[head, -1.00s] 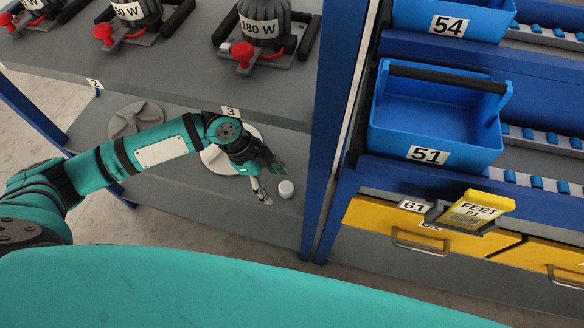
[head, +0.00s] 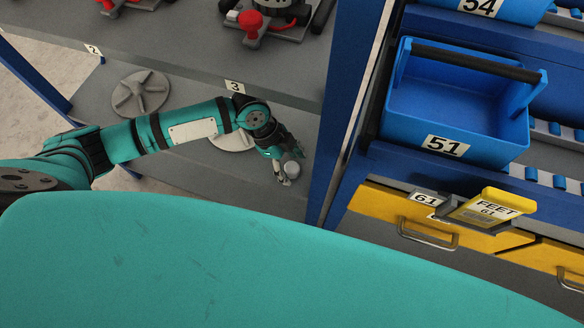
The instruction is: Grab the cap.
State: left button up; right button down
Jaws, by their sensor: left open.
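The cap (head: 291,169) is a small, pale, round piece on the grey lower shelf, near the blue upright on its right. My left gripper (head: 289,164) is open and reaches down over the shelf at the cap, with its fingers around or beside it. Part of the cap is hidden by the fingers. I cannot tell whether the fingers touch it. My right gripper does not show.
The upper shelf (head: 190,62) hangs close above my left arm and carries motors with red parts. Fan-like discs (head: 140,94) lie on the lower shelf (head: 200,178). A blue upright (head: 345,110), blue bin 51 (head: 455,100) and yellow drawers (head: 395,212) stand to the right.

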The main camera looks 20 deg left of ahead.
pick_arm(q)
jog(key=c, duration=0.9)
jog(key=shift+r, duration=0.1)
